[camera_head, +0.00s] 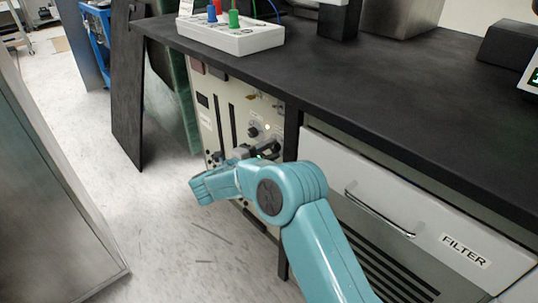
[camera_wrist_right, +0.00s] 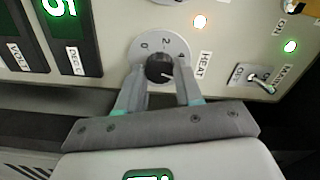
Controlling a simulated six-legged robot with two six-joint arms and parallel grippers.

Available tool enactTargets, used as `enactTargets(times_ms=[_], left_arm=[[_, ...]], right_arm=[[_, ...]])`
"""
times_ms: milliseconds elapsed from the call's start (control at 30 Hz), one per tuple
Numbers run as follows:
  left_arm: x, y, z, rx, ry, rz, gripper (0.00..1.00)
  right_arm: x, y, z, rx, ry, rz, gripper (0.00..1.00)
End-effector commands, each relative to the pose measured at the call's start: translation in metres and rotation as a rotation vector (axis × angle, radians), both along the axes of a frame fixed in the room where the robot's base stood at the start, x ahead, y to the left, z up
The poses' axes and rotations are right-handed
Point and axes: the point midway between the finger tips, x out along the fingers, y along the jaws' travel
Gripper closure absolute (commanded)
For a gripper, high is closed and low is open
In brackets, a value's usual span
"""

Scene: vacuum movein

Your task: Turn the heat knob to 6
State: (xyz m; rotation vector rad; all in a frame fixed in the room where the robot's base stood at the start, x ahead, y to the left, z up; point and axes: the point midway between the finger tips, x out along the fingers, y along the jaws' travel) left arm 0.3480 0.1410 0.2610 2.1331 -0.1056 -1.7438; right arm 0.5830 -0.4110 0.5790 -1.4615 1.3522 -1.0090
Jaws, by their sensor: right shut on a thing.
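The heat knob (camera_wrist_right: 157,67) is a dark round knob on a pale dial plate, beside the label HEAT, in the right wrist view. The marks 0, 2 and 4 are readable; the rest of the dial is hidden behind my fingers. A short white line on the knob points right and slightly down, past the 4, toward the right finger. My right gripper (camera_wrist_right: 160,80) is shut on the knob, one finger on each side. In the head view my right gripper (camera_head: 252,154) is at the control panel (camera_head: 232,98), covering part of it. My left gripper is not in view.
In the wrist view, a lit light (camera_wrist_right: 200,21) and a toggle switch (camera_wrist_right: 262,82) sit right of the dial. Green displays (camera_wrist_right: 58,8) are at left. A black worktop (camera_head: 340,85) overhangs the panel; a drawer labelled FILTER (camera_head: 420,205) is at right. Open floor lies left.

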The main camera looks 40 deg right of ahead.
Motion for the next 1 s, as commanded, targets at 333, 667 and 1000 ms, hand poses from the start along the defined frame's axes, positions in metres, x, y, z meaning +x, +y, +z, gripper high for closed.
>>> enactTargets(times_ms=[333, 667, 1000], left_arm=[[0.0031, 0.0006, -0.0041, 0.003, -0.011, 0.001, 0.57], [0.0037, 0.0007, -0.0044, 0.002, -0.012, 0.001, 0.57], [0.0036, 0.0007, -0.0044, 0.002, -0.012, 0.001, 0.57]], right_arm=[[-0.0001, 0.0023, -0.0029, 0.014, -0.136, 0.002, 0.95], [-0.0001, 0.0023, -0.0027, 0.017, -0.166, 0.002, 0.95], [0.0, 0.002, -0.0026, 0.017, -0.165, 0.002, 0.39]])
